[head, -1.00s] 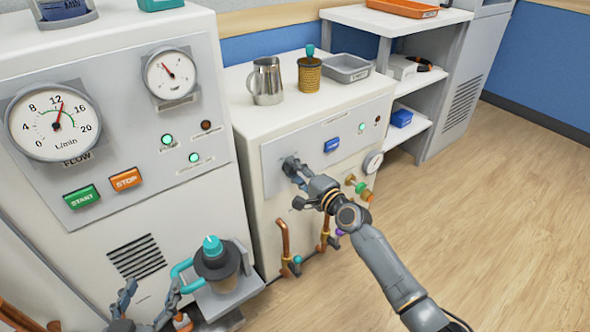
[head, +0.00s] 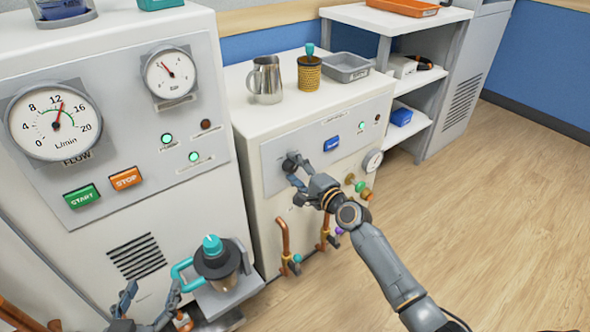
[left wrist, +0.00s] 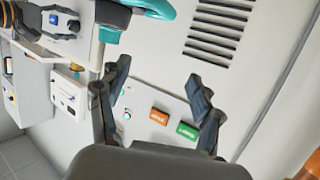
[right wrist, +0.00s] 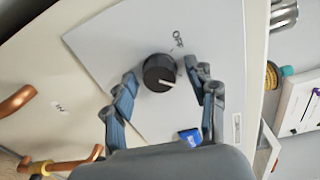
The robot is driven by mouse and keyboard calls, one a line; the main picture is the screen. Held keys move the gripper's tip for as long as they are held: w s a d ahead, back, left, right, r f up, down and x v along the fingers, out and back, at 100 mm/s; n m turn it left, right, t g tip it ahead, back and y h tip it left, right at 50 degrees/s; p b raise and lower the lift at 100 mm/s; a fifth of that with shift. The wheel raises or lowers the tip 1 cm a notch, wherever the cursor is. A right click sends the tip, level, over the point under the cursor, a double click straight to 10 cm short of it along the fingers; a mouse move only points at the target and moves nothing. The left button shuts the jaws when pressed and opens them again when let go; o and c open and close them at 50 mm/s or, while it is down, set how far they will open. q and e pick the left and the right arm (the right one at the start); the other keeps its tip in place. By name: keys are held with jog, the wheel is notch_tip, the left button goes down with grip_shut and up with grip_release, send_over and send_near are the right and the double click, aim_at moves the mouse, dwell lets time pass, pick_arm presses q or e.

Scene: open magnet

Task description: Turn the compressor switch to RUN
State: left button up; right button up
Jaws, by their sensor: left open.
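The compressor switch is a round black knob (right wrist: 160,72) with a white pointer mark, on a grey plate (right wrist: 110,45). In the right wrist view the pointer aims to the lower right, away from the "OFF" lettering above right of the knob. No RUN lettering is readable. My right gripper (right wrist: 163,75) is open, its fingers on either side of the knob with visible gaps.
A blue button (head: 331,143) sits right of the knob. A metal jug (head: 266,82) stands on top. The flow cabinet (head: 190,215) is at left; the floor at right is clear.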

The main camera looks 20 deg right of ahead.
jog(key=shift+s, duration=0.1)
jog(key=shift+s+d, duration=0.15)
jog(key=shift+s, duration=0.15)
jog(key=v, duration=1.1)
jog(key=shift+s, duration=0.1)
